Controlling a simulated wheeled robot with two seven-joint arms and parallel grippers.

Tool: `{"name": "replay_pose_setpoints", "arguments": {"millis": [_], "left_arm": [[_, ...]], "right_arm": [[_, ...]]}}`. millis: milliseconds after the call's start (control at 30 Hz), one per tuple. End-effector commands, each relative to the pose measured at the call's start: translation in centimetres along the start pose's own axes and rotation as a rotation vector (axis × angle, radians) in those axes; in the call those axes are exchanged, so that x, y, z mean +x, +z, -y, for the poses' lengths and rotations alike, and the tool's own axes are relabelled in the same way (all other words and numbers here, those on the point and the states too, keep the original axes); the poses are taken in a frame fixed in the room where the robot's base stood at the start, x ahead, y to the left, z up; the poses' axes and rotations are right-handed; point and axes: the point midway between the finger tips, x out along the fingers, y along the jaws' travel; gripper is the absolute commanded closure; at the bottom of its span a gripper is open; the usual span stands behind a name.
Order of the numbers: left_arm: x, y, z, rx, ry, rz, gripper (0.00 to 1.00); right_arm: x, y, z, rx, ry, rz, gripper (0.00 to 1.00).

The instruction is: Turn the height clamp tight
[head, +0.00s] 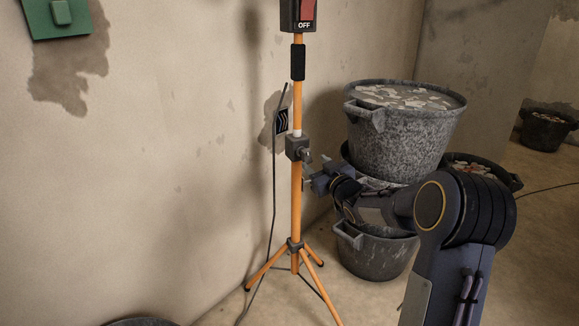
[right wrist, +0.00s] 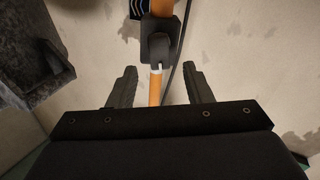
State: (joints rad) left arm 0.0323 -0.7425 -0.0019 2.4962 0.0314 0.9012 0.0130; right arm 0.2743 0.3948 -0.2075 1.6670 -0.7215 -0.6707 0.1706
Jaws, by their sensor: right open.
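The height clamp (head: 296,148) is a dark grey block around the orange pole (head: 296,205) of an upright tripod stand. A small grey knob (head: 307,156) sticks out from its right side. My right gripper (head: 310,178) is beside the pole, a little below the clamp, and touches neither visibly. In the right wrist view the clamp (right wrist: 160,40) shows just past the fingertips, and the open gripper (right wrist: 160,78) has the pole in line between its apart, empty fingers. My left gripper is not in view.
A dark box marked OFF (head: 298,16) tops the stand. A black cable (head: 273,200) hangs left of the pole. Stacked rubble buckets (head: 405,135) stand right, close behind my right arm. The wall (head: 150,180) is behind the stand; a green box (head: 55,18) hangs on it.

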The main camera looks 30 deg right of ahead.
Motion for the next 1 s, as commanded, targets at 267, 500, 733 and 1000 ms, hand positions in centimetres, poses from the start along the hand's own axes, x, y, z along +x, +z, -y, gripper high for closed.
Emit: {"name": "replay_pose_setpoints", "arguments": {"millis": [267, 500, 733, 1000], "left_arm": [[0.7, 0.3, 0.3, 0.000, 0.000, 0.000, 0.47], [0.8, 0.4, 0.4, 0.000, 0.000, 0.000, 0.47], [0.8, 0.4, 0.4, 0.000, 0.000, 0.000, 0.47], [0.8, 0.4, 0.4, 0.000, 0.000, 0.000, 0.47]], "right_arm": [[4.5, 0.0, 0.1, 0.001, -0.001, -0.001, 0.55], [6.3, 0.0, 0.1, 0.003, -0.001, 0.001, 0.55], [6.3, -0.1, 0.1, 0.003, 0.000, 0.002, 0.55], [6.3, -0.1, 0.1, 0.003, 0.000, 0.002, 0.89]]}}
